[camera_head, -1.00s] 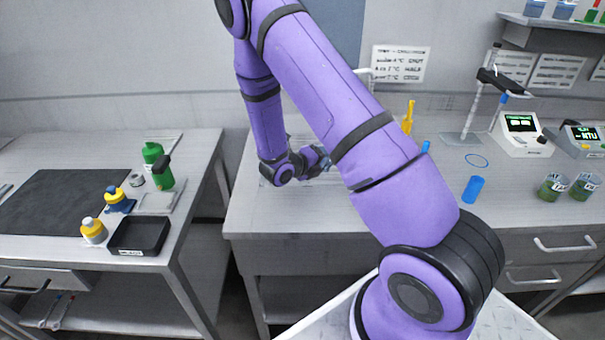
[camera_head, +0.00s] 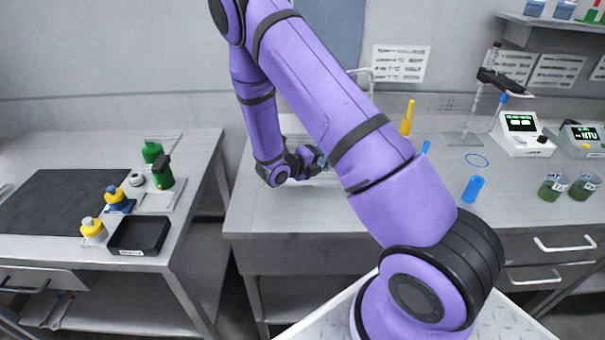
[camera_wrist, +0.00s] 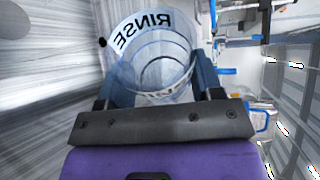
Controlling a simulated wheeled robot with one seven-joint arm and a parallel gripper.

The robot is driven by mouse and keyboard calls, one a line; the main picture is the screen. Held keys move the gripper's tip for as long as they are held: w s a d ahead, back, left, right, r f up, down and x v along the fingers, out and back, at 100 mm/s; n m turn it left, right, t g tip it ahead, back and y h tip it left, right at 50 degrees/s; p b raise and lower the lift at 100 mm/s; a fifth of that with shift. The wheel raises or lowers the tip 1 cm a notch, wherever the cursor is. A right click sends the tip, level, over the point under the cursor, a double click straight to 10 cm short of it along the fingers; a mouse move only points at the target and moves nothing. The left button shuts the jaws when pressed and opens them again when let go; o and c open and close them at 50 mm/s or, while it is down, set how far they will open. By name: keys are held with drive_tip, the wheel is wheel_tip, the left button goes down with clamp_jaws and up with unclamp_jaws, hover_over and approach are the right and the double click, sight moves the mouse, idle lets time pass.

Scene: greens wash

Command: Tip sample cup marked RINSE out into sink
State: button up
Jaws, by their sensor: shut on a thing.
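The clear RINSE cup (camera_wrist: 150,60) fills the upper middle of the wrist view, with its white RINSE band reading mirrored. My gripper (camera_wrist: 153,82) is shut on the cup, one finger on each side. I see no liquid clearly in the cup, and its exact tilt is hard to tell. In the head view my gripper (camera_head: 316,160) is at the back of the middle bench, partly hidden behind my upper arm; the cup is not clear there. The sink is mostly hidden by my arm. A grey streaked metal surface (camera_wrist: 50,95) shows left of the cup in the wrist view.
A tap (camera_head: 366,74) stands behind my arm. The left bench holds a black tray (camera_head: 139,236) and several bottles. The middle bench's front left is clear.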

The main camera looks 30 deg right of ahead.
drive_tip(key=shift+w+a+f+n, duration=0.15)
drive_tip(key=shift+w+n, duration=0.15)
drive_tip(key=shift+w, duration=0.05)
idle(0.3)
drive_tip(key=shift+w+a+r+n+g+h, duration=0.15)
drive_tip(key=shift+r+n+g+h, duration=0.2)
drive_tip(key=shift+n, duration=0.25)
idle(0.8)
drive_tip(key=shift+s+d+f+m, duration=0.25)
drive_tip(key=shift+f+m, duration=0.1)
drive_tip(key=shift+m, duration=0.25)
drive_tip(key=shift+s+d+r+m+t+y, duration=0.25)
drive_tip(key=shift+s+r+m+t+y, duration=0.2)
drive_tip(key=shift+s+m+y, duration=0.2)
drive_tip(key=shift+w+f, duration=0.1)
